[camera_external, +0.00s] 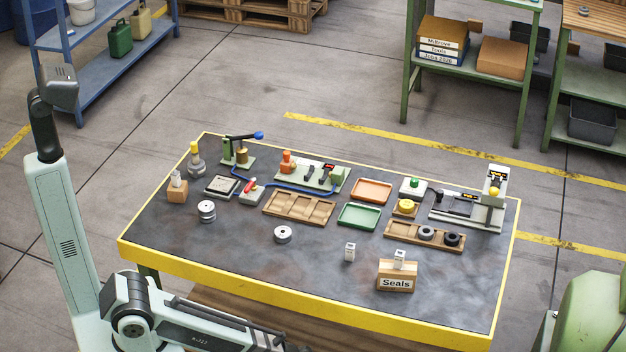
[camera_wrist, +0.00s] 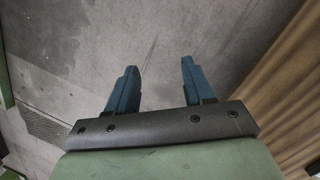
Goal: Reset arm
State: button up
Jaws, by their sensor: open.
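My gripper (camera_wrist: 158,82) shows in the wrist view with its two blue fingers spread apart. Nothing is between them. Below the fingers the wrist view shows grey concrete floor (camera_wrist: 200,30), with a brown wooden surface (camera_wrist: 295,90) at the right. In the external view my arm is at the lower left, in front of the table; I cannot make out the gripper's fingers there. The black-topped table with a yellow edge (camera_external: 330,290) stands beyond the arm and carries the small parts and fixtures.
On the table are a wooden block marked Seals (camera_external: 396,282), an orange tray (camera_external: 372,191), a green tray (camera_external: 359,216), a wooden compartment tray (camera_external: 299,208), metal cylinders (camera_external: 207,211) and a measuring device (camera_external: 487,212). The table's front left top is mostly clear. Shelves stand at the back.

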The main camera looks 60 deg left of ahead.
jog(key=s+a+f+n+g, duration=0.1)
jog(key=s+a, duration=0.3)
jog(key=s, duration=0.5)
jog(key=s+a+f+n+g, duration=0.1)
jog(key=s+a+g, duration=0.1)
jog(key=s+a, duration=0.3)
jog(key=s, duration=0.4)
jog(key=shift+g+y, duration=0.3)
jog(key=shift+g, duration=0.1)
jog(key=shift+s, duration=0.1)
